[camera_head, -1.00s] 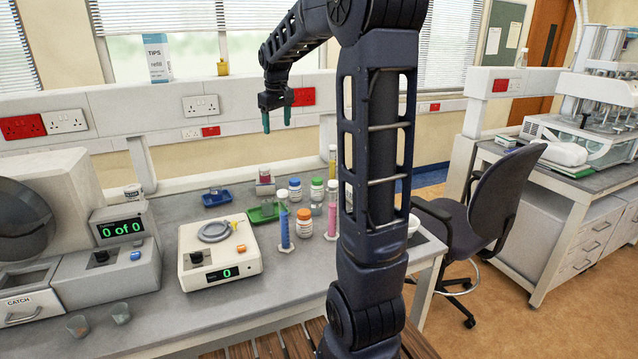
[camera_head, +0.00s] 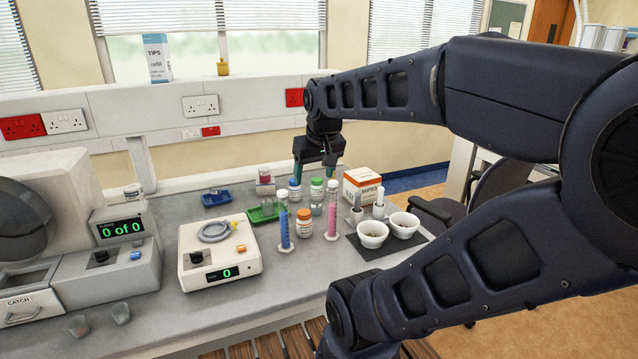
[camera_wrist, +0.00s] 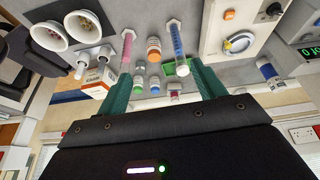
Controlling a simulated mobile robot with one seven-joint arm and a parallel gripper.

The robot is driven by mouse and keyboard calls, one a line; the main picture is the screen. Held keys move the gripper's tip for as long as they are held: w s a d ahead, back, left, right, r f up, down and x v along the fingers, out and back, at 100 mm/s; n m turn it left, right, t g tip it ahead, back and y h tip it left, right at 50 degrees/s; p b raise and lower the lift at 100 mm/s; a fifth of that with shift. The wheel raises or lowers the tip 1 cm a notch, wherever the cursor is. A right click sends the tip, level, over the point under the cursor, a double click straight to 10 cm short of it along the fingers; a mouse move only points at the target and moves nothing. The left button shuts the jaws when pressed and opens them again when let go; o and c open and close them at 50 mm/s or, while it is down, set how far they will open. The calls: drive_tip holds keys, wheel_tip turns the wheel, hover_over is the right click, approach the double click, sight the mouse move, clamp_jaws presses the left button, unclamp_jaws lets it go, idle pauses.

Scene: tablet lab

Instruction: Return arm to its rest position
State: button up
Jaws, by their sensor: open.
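My gripper (camera_head: 316,168) points down with its green fingers apart and nothing between them. In the head view it appears over the back part of the bench, in front of or above the several small bottles; its exact height is hard to tell. The wrist view shows the two green fingers (camera_wrist: 160,90) spread, with bottles, two cylinders and a green tray in the background. My arm reaches in from the right in a bent pose and hides part of the chair and the far bench.
The front of the bench is mostly clear.

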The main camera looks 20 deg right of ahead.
drive_tip(key=s+f, duration=0.2)
drive_tip(key=shift+s, duration=0.35)
